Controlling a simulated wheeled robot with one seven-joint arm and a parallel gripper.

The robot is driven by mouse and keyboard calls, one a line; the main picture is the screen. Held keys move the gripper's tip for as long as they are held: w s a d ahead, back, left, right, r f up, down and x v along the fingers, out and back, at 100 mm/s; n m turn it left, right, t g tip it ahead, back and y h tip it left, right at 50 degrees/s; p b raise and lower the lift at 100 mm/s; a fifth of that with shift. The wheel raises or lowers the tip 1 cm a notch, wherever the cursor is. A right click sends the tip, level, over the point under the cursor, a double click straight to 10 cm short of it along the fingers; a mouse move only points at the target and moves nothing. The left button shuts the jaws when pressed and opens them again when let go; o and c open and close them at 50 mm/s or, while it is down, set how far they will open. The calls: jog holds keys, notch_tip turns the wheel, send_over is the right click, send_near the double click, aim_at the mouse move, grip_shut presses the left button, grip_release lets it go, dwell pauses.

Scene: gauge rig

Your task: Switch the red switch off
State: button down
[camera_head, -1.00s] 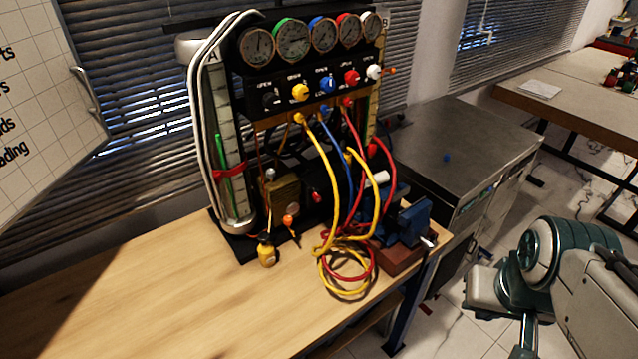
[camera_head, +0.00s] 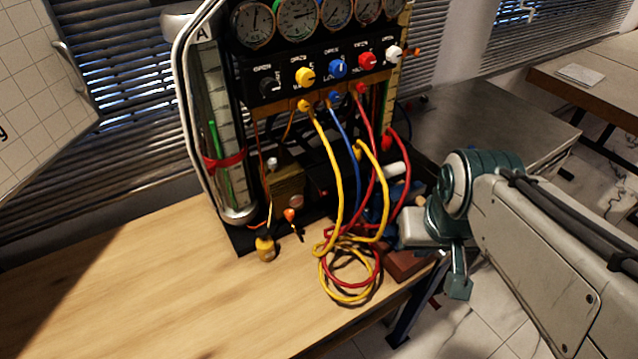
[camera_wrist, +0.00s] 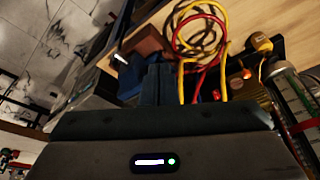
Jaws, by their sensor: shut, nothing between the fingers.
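The gauge rig (camera_head: 315,75) stands on the wooden bench. On its black panel, a red knob (camera_head: 367,61) sits between a blue and a white knob. A small red part also shows low on the rig (camera_head: 323,193), partly behind hoses; I cannot tell whether it is a switch or its setting. My gripper (camera_head: 459,287) is at the right, by the bench's right end, apart from the panel and holding nothing.
Yellow and red hoses (camera_head: 350,290) hang from the panel and coil on the bench front. A blue vise on a red-brown block (camera_head: 405,262) is close to my arm. The bench's left part (camera_head: 130,290) is clear.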

jog(key=shift+a, duration=0.1)
jog(key=w+a+f+m+t, duration=0.3)
jog(key=w+a+f+m, duration=1)
jog(key=a+f, duration=0.5)
jog(key=w+a+r+m+t+h, duration=0.1)
jog(key=w+r+m+t+h, duration=0.2)
jog(key=t, duration=0.3)
jog(key=shift+w+a+r+h, duration=0.15)
jog(key=shift+a+r+h, duration=0.2)
jog(key=shift+r, duration=0.55)
jog(key=shift+d+f, duration=0.1)
jog(key=shift+d, duration=0.05)
jog(key=b+x, duration=0.2)
jog(key=x, duration=0.8)
